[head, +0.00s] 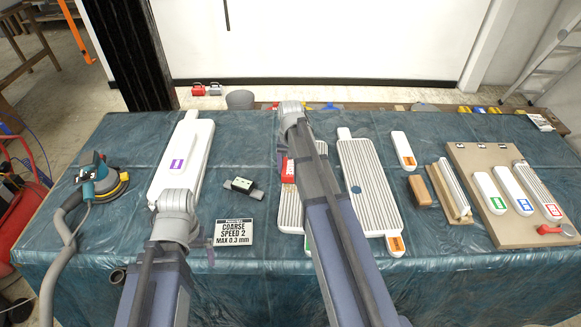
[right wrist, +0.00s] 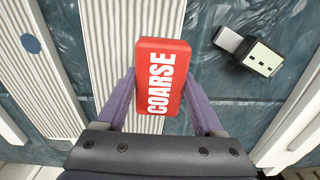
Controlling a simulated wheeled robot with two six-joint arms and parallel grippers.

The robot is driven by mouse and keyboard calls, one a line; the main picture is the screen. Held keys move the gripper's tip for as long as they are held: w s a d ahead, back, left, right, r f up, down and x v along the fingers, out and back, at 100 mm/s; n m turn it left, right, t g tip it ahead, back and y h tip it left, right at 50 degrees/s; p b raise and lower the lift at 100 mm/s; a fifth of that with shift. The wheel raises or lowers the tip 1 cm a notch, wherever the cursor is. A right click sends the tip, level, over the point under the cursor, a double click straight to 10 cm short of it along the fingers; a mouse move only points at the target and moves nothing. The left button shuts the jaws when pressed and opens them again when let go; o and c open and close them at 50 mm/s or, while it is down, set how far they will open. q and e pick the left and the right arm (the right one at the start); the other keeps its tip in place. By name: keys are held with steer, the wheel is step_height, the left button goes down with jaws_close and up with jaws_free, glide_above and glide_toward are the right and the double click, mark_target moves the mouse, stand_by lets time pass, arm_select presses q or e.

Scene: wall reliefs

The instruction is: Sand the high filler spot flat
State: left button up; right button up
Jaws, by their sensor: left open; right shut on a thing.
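My right gripper (head: 288,152) is shut on a red block marked COARSE (right wrist: 162,78). The block shows partly behind the arm in the head view (head: 291,172), over a white ribbed panel (head: 289,212). I cannot tell whether it touches the panel. A second ribbed panel (head: 372,180) to the right bears a flat round blue spot (head: 356,190), also in the right wrist view (right wrist: 31,43). I cannot tell whether this is raised filler. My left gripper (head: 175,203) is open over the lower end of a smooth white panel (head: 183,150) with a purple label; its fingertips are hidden.
A sander (head: 103,180) with a hose lies at the left. A small black-and-grey device (head: 242,185) and a sign reading COARSE SPEED 2 MAX 0.3 mm (head: 233,232) lie between my arms. A brown board (head: 510,190) with labelled pieces and a brown block (head: 418,190) are at the right.

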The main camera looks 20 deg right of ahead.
step_height(320, 180, up, 3)
steer(key=p, duration=0.3)
stand_by(0.8)
